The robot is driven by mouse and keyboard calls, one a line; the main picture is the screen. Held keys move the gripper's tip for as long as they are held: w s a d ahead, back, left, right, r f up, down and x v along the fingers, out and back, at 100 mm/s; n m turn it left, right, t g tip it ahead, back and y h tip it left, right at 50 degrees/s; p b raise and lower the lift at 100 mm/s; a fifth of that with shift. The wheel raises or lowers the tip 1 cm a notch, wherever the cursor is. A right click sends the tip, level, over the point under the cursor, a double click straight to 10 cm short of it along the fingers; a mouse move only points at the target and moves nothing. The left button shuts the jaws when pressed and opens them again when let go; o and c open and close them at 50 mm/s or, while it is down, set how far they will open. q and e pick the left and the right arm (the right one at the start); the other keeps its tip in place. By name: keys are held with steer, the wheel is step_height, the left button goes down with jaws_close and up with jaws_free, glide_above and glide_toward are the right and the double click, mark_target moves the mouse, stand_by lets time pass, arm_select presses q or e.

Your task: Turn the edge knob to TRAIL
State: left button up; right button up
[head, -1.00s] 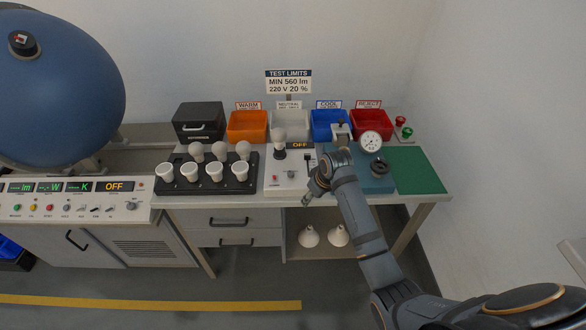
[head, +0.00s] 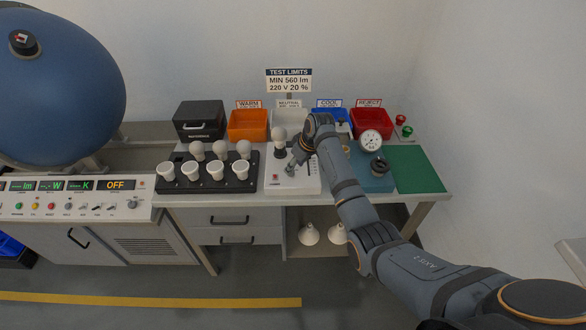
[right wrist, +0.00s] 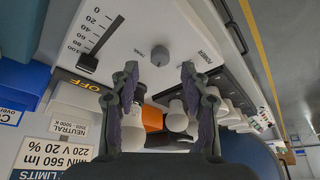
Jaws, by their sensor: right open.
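The white dimmer box (head: 292,184) stands on the bench right of the bulb rack. In the right wrist view a small round grey knob (right wrist: 160,55) sits on the dimmer box's panel; I take it to be the edge knob. My left gripper is not in view.
On the box are a black slider (right wrist: 87,62) with a 0–100 scale, a red power switch (right wrist: 200,59), an OFF display (right wrist: 85,86) and a bulb (head: 279,138) standing behind. A bulb rack (head: 208,182) stands left. A teal gauge unit (head: 371,178) stands right.

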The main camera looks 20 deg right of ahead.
mark_target(293, 173)
steer(key=shift+x, duration=1.65)
jaws_close()
